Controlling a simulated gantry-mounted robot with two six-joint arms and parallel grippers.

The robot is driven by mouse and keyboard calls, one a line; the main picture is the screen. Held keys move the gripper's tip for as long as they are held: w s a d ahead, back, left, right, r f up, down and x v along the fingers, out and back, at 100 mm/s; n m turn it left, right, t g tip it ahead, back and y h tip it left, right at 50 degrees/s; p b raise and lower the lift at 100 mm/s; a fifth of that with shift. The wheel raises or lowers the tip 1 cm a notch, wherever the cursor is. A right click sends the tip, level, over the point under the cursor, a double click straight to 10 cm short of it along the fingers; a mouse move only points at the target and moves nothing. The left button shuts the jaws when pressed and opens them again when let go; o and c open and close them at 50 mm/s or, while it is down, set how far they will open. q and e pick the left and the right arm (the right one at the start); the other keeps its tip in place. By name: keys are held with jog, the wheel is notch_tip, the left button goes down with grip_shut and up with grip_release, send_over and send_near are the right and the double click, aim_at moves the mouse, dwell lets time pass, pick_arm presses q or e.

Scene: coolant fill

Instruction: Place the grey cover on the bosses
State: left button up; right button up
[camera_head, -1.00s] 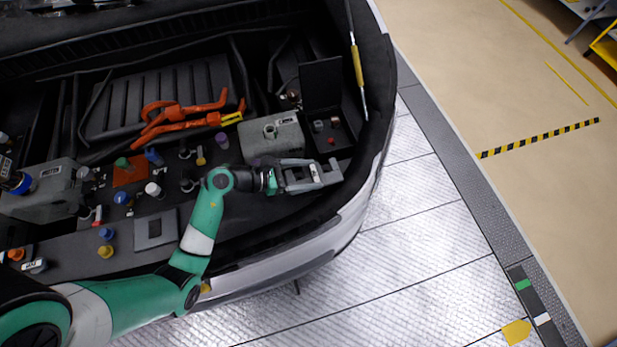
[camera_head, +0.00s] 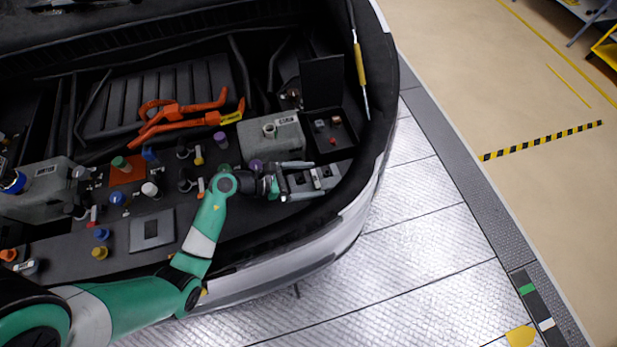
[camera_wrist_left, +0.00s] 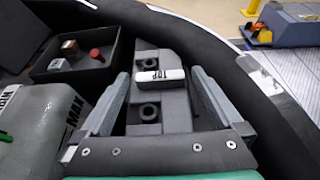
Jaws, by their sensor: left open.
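The grey cover (camera_head: 328,182) lies at the right front of the engine bay, and it also shows in the left wrist view (camera_wrist_left: 176,108) with a raised white bar marked TOP. Two dark round features show along it; I cannot tell whether these are bosses in its openings, or whether it is fully seated. My left gripper (camera_head: 302,180) is open, its fingers on either side of the cover. In the left wrist view the fingers (camera_wrist_left: 160,95) stand apart from the TOP bar. My right gripper is not in view.
A grey reservoir (camera_head: 288,136) and an open black box (camera_head: 342,141) with small caps stand just behind the cover. Orange cables (camera_head: 180,118) lie farther left. A square grey plate (camera_head: 152,247) and several coloured caps are on the panel at left. The bay's curved rim is close at right.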

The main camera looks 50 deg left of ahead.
pick_arm(q)
jog(key=shift+s+a+r, duration=0.1)
jog(key=shift+s+r, duration=0.05)
jog(key=shift+r, duration=0.1)
jog(key=p+v, duration=0.3)
jog(key=v, duration=0.7)
jog(key=shift+s+a+r, duration=0.1)
jog(key=shift+s+r, duration=0.1)
jog(key=shift+s+a+r, duration=0.15)
jog(key=shift+s, duration=0.35)
